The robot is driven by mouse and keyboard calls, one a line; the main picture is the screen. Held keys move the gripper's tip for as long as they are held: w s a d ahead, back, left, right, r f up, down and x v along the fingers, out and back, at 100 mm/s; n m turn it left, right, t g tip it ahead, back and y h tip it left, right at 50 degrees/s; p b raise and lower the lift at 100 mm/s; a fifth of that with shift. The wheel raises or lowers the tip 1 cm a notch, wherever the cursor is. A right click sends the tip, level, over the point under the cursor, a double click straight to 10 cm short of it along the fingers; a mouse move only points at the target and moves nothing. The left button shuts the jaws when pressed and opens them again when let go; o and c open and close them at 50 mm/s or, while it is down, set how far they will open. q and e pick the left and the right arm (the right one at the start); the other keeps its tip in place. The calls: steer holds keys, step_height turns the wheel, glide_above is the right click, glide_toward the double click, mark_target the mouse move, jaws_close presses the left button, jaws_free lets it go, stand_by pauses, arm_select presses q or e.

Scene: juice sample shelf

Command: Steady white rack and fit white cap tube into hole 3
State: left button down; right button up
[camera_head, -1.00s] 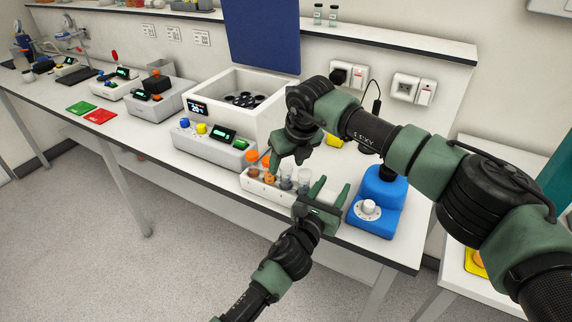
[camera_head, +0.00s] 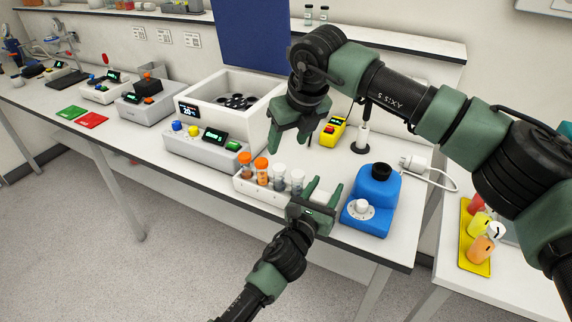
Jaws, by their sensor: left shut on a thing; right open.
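The white rack (camera_head: 258,190) stands near the table's front edge, holding a row of upright tubes. Two orange cap tubes (camera_head: 262,172) are on its left. To their right stand a white cap tube (camera_head: 279,177) and another pale-capped tube (camera_head: 297,182). My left gripper (camera_head: 316,200) is shut on the right end of the rack, one finger on each side. My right gripper (camera_head: 290,136) is open and empty, above and behind the tubes, fingers pointing down. The rack's holes and hole numbers cannot be made out.
A blue device (camera_head: 371,205) stands just right of the rack. A grey control box (camera_head: 200,150) and a white bath (camera_head: 230,100) stand to the left and behind. A yellow box with a red button (camera_head: 328,134) is behind.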

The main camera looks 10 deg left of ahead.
arm_select(q)
steer(key=shift+f, duration=0.1)
steer(key=c, duration=0.6)
jaws_free()
